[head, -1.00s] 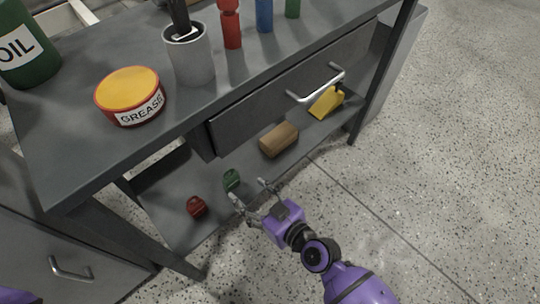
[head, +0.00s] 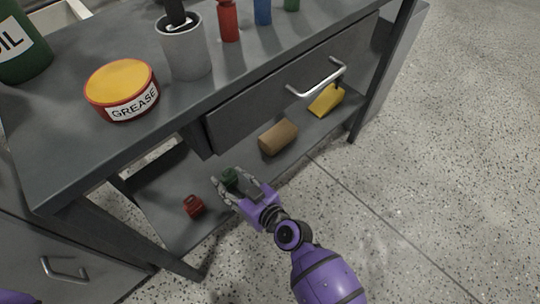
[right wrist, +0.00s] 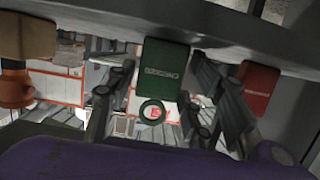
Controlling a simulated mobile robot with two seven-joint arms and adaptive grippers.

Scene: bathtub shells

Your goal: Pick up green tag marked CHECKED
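The green tag (head: 230,177) lies on the lower shelf of the workbench. In the right wrist view the green tag (right wrist: 161,70) is upside down, with white lettering, between the finger pads. My right gripper (head: 229,182) is open around it, one finger on either side, with gaps to the tag in the wrist view (right wrist: 158,100). A red tag (head: 193,205) lies to the left on the same shelf and also shows in the right wrist view (right wrist: 257,88). My left gripper is out of view.
The lower shelf (head: 165,180) also holds a brown block (head: 278,137) and a yellow object (head: 326,100). A drawer (head: 285,90) and the bench top, with a grease tin (head: 122,90) and grey cup (head: 185,50), overhang it. Open floor lies to the right.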

